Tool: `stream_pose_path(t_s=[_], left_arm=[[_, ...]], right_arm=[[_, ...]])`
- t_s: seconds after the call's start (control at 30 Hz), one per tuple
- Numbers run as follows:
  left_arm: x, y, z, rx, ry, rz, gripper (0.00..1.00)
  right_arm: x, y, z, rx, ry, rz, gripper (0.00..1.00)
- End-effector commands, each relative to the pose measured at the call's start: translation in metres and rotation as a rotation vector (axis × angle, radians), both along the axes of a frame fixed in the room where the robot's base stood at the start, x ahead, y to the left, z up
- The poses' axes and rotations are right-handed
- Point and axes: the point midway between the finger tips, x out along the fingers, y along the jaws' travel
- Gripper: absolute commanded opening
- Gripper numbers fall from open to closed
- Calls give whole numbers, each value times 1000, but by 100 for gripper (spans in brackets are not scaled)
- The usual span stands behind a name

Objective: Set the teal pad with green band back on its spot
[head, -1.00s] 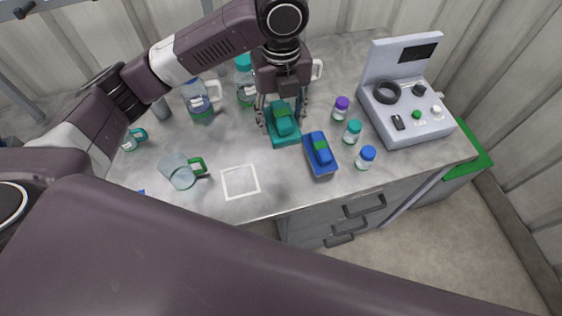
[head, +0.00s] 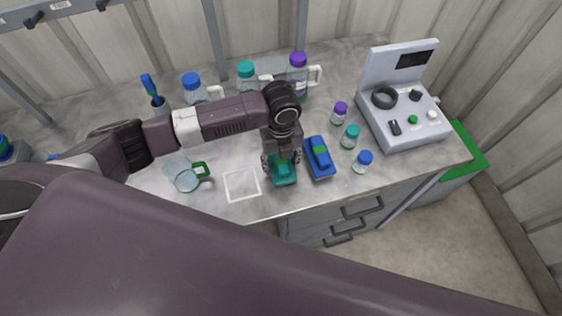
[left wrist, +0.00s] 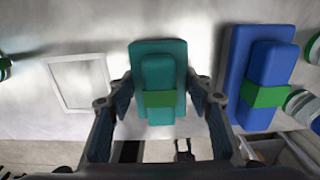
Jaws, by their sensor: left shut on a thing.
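The teal pad with green band (left wrist: 158,75) is between the fingers of my left gripper (head: 281,165), which is shut on it; it also shows in the head view (head: 284,177). I cannot tell whether the pad touches the table. A white square outline (head: 242,184) on the table lies just left of the pad; it shows at the left in the left wrist view (left wrist: 79,82). The outline is empty. My right gripper is not in view.
A blue pad with green band (head: 319,157) lies close to the right of the teal pad. Small capped vials (head: 349,137) and a grey instrument (head: 405,110) stand further right. Capped bottles (head: 297,75) stand behind.

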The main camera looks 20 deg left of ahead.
Motion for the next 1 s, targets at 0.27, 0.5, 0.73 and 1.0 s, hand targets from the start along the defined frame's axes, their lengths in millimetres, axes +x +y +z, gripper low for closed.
stream_pose_path(t_s=[0.27, 0.5, 0.73, 1.0], left_arm=[[0, 0, -2, -1, -1, 0, 24], [0, 0, -5, -1, -1, 0, 58], [0, 0, -5, -1, -1, 0, 64], [1, 0, 10, -2, -4, 0, 64]], right_arm=[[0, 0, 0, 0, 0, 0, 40], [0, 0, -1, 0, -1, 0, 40], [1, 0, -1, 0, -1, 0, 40], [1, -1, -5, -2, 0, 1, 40]])
